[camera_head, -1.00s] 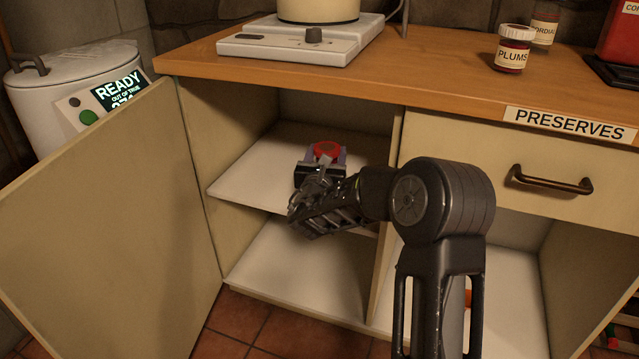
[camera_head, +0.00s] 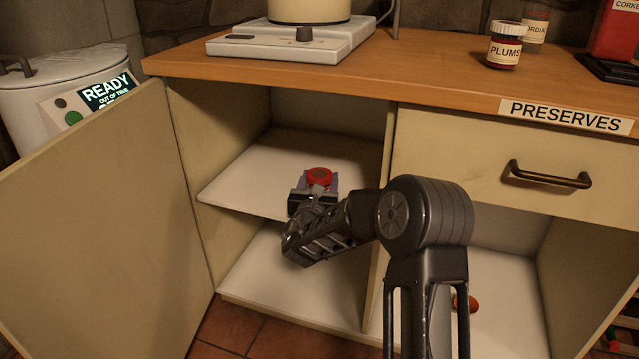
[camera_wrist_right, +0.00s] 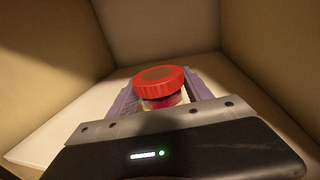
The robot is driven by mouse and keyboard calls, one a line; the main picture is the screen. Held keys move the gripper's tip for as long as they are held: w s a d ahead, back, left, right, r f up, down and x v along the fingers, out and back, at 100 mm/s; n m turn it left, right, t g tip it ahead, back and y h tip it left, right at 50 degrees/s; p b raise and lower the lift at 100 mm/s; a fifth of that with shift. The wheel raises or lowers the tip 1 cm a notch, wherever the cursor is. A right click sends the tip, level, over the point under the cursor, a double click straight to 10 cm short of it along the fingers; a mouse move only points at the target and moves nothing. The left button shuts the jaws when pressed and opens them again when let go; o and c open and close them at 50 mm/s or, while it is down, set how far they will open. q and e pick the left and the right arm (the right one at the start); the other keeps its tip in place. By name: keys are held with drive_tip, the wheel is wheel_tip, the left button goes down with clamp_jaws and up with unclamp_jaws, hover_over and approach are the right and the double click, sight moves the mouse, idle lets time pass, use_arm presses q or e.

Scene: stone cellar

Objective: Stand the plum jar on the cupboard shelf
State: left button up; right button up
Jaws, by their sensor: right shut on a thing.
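My right gripper (camera_head: 318,186) reaches into the open left side of the cupboard. It is shut on a red-lidded jar (camera_head: 320,174), which shows close up in the right wrist view (camera_wrist_right: 160,84) between the two purple-grey fingers. The jar looks about upright, over the white upper shelf (camera_head: 250,168). Its label is hidden, and I cannot tell whether its base touches the shelf. Another jar (camera_head: 504,48), labelled PLUMS, with a white lid, stands on the worktop. My left gripper is not in view.
The cupboard door (camera_head: 95,225) stands open at the left. A divider (camera_head: 388,140) borders the shelf on the right. A drawer (camera_head: 480,160) is beside it, below the PRESERVES label (camera_head: 565,116). A hotplate (camera_head: 290,42) stands above. The shelf around the jar is clear.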

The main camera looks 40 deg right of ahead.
drive_tip(key=o, duration=1.6)
drive_tip(key=shift+o, duration=0.2)
drive_tip(key=shift+a, duration=0.1)
drive_tip(key=shift+s+a, duration=0.3)
drive_tip(key=p+v, duration=0.1)
drive_tip(key=v, duration=0.3)
drive_tip(key=p+v, duration=0.2)
drive_tip(key=v, duration=0.1)
drive_tip(key=shift+s+a+r, duration=0.25)
drive_tip(key=shift+f+b+v, duration=0.2)
drive_tip(key=shift+b+v, duration=0.3)
drive_tip(key=shift+v, duration=1.15)
